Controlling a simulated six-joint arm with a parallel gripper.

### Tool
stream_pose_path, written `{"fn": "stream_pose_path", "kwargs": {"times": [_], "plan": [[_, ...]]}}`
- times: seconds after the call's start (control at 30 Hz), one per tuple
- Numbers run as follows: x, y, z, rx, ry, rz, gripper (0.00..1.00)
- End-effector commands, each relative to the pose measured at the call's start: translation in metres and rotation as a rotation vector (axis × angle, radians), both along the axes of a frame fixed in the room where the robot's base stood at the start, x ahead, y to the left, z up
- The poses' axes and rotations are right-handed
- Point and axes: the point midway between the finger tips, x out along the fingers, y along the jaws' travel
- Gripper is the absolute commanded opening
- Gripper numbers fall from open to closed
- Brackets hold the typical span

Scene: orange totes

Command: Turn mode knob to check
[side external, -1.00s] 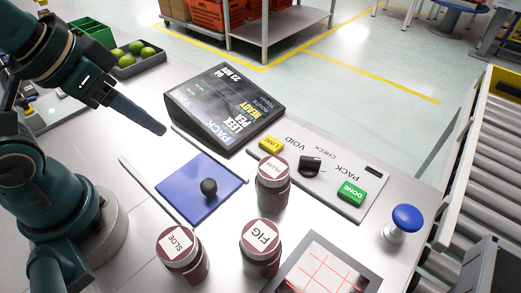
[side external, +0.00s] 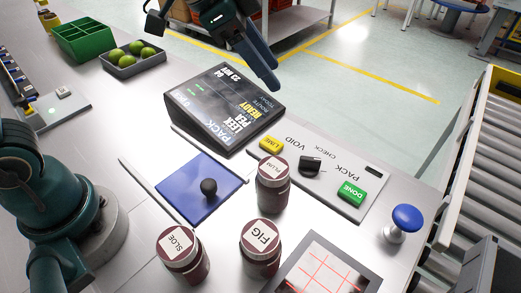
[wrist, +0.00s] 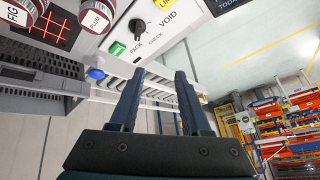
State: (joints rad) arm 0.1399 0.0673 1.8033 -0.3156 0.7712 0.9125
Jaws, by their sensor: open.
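The mode knob (side external: 311,165) is black and sits on a pale panel (side external: 345,205), with the labels VOID, CHECK and PACK beside it. I cannot tell for sure which label it points to. The knob (wrist: 137,27) also shows near the top of the wrist view, beyond my fingers. My gripper (side external: 273,85) is in the air above and behind the tilted screen, apart from the knob. In the wrist view my gripper (wrist: 158,74) has its two fingers spread with nothing between them.
A yellow button (side external: 271,143) and a green DONE button (side external: 351,193) flank the knob. The PLUM jar (side external: 273,187) stands close in front of the panel. The tilted screen (side external: 222,110) is left of it, and a blue push button (side external: 406,218) is at the right.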

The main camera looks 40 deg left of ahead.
Motion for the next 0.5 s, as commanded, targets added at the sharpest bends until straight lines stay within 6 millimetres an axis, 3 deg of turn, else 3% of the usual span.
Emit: {"fn": "stream_pose_path", "kwargs": {"times": [0.1,0.23,0.5], "plan": [[0.024,-0.022,-0.029,0.007,0.041,-0.093,0.47],[0.039,-0.043,-0.063,0.008,0.091,-0.159,0.47],[0.035,-0.062,-0.120,0.015,0.214,-0.196,0.47]]}}
